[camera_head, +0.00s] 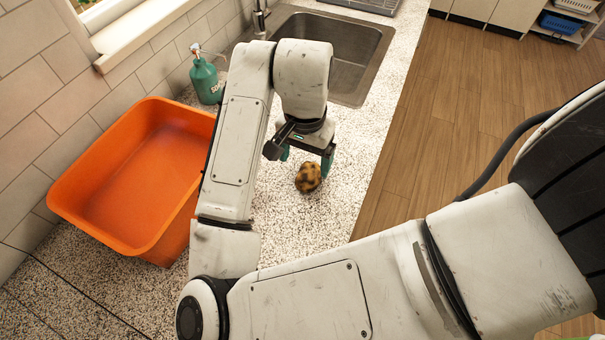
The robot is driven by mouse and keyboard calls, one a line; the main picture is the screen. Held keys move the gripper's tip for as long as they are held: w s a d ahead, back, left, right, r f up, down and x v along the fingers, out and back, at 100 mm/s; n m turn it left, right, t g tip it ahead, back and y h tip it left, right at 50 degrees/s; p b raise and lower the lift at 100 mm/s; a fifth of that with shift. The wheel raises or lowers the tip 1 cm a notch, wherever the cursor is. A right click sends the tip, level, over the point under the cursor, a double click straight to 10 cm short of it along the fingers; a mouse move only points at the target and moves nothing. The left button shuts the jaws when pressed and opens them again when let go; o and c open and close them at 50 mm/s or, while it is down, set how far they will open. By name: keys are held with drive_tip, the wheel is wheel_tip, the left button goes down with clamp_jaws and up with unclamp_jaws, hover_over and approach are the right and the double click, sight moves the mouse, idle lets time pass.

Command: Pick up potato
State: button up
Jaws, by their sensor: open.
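The potato (308,178), brown with dark blotches, lies on the speckled countertop (335,215) in front of the sink. My gripper (306,158) points down just above and behind the potato in the head view. Its green-tipped fingers are spread apart, with one tip at the left and one at the right. The right finger comes close to the potato's upper right side; I cannot tell whether it touches. Nothing shows between the fingers.
An orange tub (85,205) stands left of my arm. A green soap bottle (206,80) stands by the tiled wall, near the metal sink (345,50). Bare counter lies around the potato. The counter's right edge drops to the wooden floor (455,130).

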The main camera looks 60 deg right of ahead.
sight(307, 176)
wheel_tip(307, 176, down, 2)
drive_tip(key=shift+s+d+f+b, duration=0.1)
drive_tip(key=shift+s+f+b, duration=0.1)
drive_tip(key=shift+f, duration=1.15)
drive_tip(key=shift+s+d+f+b, duration=0.1)
drive_tip(key=shift+f+b, duration=0.05)
drive_tip(key=shift+f, duration=1.2)
drive_tip(key=shift+c, duration=0.4)
drive_tip(key=c, duration=1.2)
drive_tip(key=shift+r, duration=0.15)
